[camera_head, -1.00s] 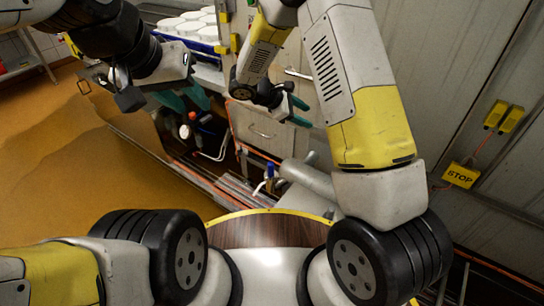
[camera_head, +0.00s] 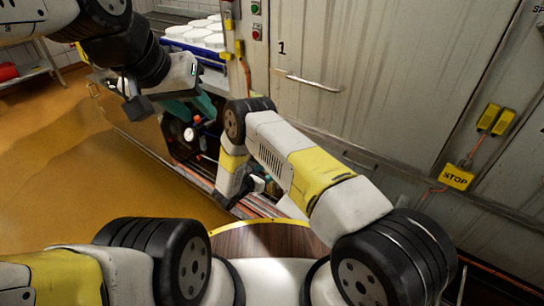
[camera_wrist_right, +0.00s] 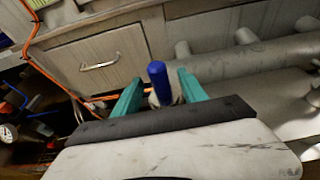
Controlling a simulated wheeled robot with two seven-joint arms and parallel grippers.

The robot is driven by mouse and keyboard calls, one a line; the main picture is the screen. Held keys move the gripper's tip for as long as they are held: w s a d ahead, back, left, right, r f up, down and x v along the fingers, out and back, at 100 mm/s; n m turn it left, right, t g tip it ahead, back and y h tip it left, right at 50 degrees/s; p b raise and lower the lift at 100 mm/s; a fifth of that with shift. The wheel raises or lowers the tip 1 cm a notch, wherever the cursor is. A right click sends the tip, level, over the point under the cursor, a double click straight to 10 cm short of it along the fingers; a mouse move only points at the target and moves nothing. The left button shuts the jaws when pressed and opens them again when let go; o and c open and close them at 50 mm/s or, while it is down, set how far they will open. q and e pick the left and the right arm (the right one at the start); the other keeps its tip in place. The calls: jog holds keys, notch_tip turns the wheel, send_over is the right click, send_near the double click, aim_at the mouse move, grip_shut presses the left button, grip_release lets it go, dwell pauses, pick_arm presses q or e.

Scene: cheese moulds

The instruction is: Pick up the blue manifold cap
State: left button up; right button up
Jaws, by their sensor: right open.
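The blue manifold cap (camera_wrist_right: 157,72) stands upright on a pale fitting in the right wrist view. My right gripper (camera_wrist_right: 159,82) is open, with one teal finger on each side of the cap in that view. I see no clear contact, and cannot tell how far the cap reaches between the fingers. In the head view the right gripper (camera_head: 258,185) is mostly hidden by my arm, and the cap is hidden too. My left gripper (camera_head: 192,106) hangs at upper left in the head view, its teal fingers apart and empty, away from the cap.
Grey pipes (camera_wrist_right: 235,65) run behind and right of the cap. A drawer front with a handle (camera_wrist_right: 100,62) and an orange cable are at left. A gauge (camera_wrist_right: 8,134) is at lower left. White moulds (camera_head: 205,32) sit on a blue tray beyond my left gripper.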

jog(key=x, duration=0.5)
jog(key=shift+w+d, duration=0.1)
jog(key=shift+w, duration=0.15)
jog(key=shift+c, duration=0.2)
grip_shut()
